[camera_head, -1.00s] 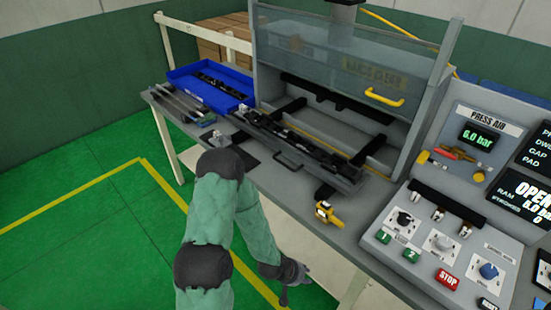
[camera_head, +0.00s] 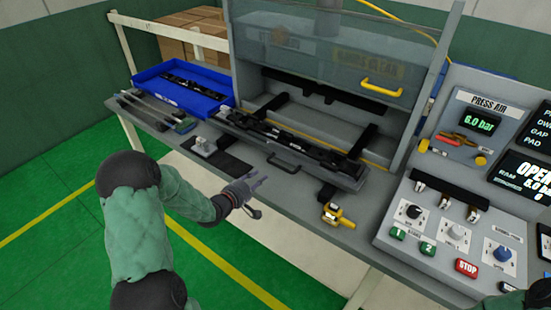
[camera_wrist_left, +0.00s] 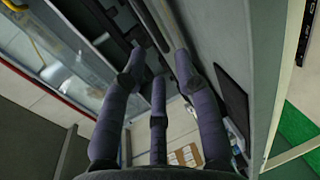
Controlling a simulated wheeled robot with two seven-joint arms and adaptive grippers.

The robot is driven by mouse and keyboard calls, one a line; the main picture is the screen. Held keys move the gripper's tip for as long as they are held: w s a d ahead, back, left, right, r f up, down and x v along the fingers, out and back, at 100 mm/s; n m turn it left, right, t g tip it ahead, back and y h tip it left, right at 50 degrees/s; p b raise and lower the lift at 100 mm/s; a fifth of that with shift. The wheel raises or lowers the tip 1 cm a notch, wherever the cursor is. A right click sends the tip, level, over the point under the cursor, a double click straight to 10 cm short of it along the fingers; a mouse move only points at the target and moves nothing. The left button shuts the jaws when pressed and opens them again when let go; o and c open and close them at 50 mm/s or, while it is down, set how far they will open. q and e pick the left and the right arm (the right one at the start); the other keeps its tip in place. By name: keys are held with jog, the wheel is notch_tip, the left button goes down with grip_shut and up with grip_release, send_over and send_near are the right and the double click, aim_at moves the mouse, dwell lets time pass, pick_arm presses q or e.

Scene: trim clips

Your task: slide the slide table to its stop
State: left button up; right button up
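The slide table (camera_head: 335,180) is a long grey tray at the front opening of the press, with a dark trim part (camera_head: 285,138) lying along it. A dark handle (camera_head: 283,165) is on its front side. My left gripper (camera_head: 258,183) is just in front of and below the handle, to its left, apart from it in the head view. In the left wrist view its fingers (camera_wrist_left: 155,65) are spread and empty, pointing toward grey and dark edges of the station that I cannot clearly tell apart. My right gripper is not in view.
A raised clear guard with a yellow handle (camera_head: 382,87) is above the slide table. A blue tray (camera_head: 215,106) stands on the left. A yellow device (camera_head: 337,215) sits near the bench's front edge. The control panel (camera_head: 450,238) is on the right.

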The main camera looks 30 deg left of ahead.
aim_at(273, 164)
pick_arm(q)
jog(key=shift+w+a+r, duration=0.25)
jog(key=shift+w+a, duration=0.15)
jog(key=shift+w, duration=0.45)
jog(key=shift+w+d, duration=0.1)
jog(key=shift+w, duration=0.25)
jog(key=b+x, duration=0.2)
jog(key=x, duration=0.7)
jog(key=shift+w+d, duration=0.1)
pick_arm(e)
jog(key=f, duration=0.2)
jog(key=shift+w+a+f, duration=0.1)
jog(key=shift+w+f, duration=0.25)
pick_arm(q)
grip_shut()
